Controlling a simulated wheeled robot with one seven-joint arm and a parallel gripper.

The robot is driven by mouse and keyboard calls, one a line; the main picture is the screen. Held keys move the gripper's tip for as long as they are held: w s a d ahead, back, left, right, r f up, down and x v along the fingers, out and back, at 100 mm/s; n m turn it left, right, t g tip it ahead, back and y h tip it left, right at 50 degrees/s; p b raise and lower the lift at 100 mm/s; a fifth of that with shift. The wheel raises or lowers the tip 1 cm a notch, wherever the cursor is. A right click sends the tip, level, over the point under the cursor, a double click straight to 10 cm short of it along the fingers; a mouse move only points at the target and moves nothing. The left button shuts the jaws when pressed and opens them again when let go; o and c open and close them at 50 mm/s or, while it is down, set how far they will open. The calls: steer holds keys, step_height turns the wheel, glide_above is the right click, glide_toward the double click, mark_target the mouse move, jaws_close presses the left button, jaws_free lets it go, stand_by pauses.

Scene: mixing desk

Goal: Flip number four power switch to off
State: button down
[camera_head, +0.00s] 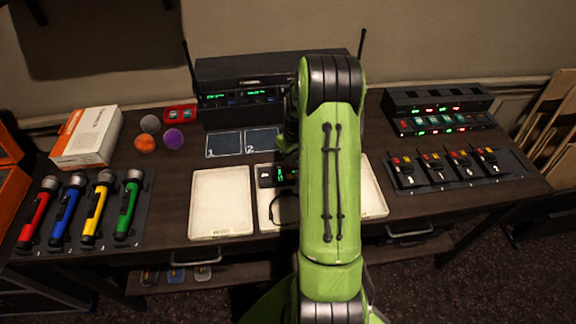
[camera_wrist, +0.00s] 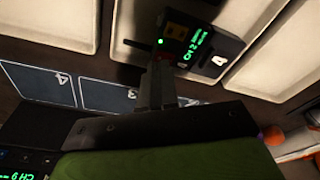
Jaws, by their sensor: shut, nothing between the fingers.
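A black pack marked 4 (camera_wrist: 200,45) lies on a pale tray in the wrist view. It has a lit green display reading, as far as I can tell, CH 2, and a green light near its end. A yellowish patch and a small red part show on it, but I cannot make out its switch position. The pack also shows in the head view (camera_head: 265,176), partly behind my arm. My gripper (camera_wrist: 160,70) is shut and empty, its tips right by the pack's lit end. I cannot tell whether they touch. In the head view the fingers are mostly hidden by my green arm.
Pale trays (camera_head: 221,204) lie across the desk's middle. A black receiver (camera_head: 240,92) with antennas stands behind numbered dark cards (camera_head: 224,144). Coloured microphones (camera_head: 95,212) lie at left, near a white box (camera_head: 88,137). More packs (camera_head: 433,167) and a lit rack (camera_head: 440,110) are at right.

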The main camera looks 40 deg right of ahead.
steer(key=shift+f+b, duration=0.65)
steer(key=shift+f, duration=0.15)
stand_by(0.4)
step_height(320, 180, up, 7)
steer(key=p, duration=0.5)
stand_by(0.6)
